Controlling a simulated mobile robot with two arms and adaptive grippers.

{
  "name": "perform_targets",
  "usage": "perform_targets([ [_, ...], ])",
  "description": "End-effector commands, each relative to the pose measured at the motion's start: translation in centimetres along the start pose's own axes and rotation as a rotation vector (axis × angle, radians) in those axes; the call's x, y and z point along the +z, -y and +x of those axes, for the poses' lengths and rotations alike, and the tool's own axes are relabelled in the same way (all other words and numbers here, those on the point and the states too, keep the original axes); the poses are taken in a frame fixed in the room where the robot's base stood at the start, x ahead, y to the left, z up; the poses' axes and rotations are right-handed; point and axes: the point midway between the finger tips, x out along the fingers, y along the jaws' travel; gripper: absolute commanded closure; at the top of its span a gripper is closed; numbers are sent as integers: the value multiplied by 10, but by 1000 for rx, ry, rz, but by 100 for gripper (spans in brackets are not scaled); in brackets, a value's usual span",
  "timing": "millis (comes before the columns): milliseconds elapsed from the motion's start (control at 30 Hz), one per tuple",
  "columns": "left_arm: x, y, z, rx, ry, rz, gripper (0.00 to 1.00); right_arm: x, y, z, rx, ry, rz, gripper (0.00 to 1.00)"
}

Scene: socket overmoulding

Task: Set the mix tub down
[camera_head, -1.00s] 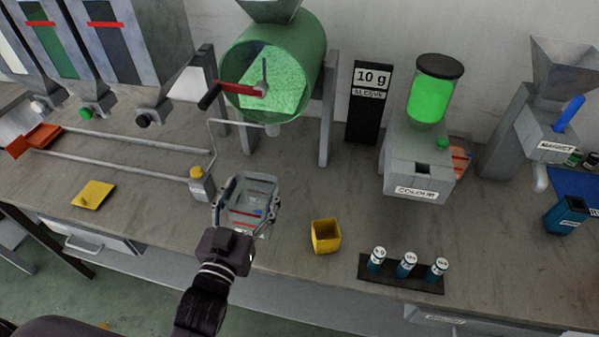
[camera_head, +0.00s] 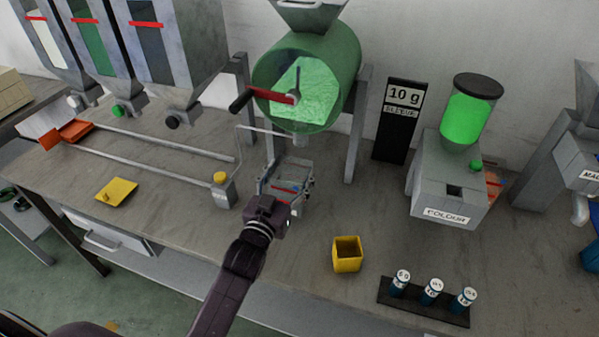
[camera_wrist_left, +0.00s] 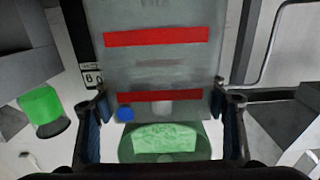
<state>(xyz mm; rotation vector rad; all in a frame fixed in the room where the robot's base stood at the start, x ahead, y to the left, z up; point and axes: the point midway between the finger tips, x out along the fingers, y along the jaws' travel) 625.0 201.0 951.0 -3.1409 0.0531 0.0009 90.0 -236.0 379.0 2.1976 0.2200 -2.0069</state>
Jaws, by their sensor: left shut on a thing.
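The mix tub (camera_head: 290,183) is a clear grey container with red bands; it also fills the upper middle of the left wrist view (camera_wrist_left: 155,65). My left gripper (camera_head: 284,190) is shut on it, with one finger on each side in the wrist view (camera_wrist_left: 164,112). The tub is in front of and below the green mixer drum (camera_head: 315,80), near its spout (camera_head: 300,139). I cannot tell whether its base touches the workbench (camera_head: 320,215). My right gripper is not in view.
A valve box with a yellow knob (camera_head: 223,190) and thin pipe stand close left of the tub. A yellow cup (camera_head: 347,254), a black vial rack (camera_head: 425,303) and the colour doser (camera_head: 447,190) are to the right. Bare bench lies between tub and doser.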

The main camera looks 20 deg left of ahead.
Motion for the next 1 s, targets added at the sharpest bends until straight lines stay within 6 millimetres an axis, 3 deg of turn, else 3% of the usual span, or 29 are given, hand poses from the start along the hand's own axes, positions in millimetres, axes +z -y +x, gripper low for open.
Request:
perform_targets([
  [100, 3, 0, 28, 1, -5, 1, 72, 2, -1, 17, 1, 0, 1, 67],
  [333, 1, 0, 62, 0, -2, 1, 72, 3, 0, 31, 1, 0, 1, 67],
  [533, 3, 0, 68, 0, 0, 0, 72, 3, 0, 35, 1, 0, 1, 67],
  [833, 33, 0, 67, 0, 0, 0, 72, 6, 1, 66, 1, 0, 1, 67],
  [1000, 35, 0, 67, 1, -1, 0, 72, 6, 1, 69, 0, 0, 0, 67],
])
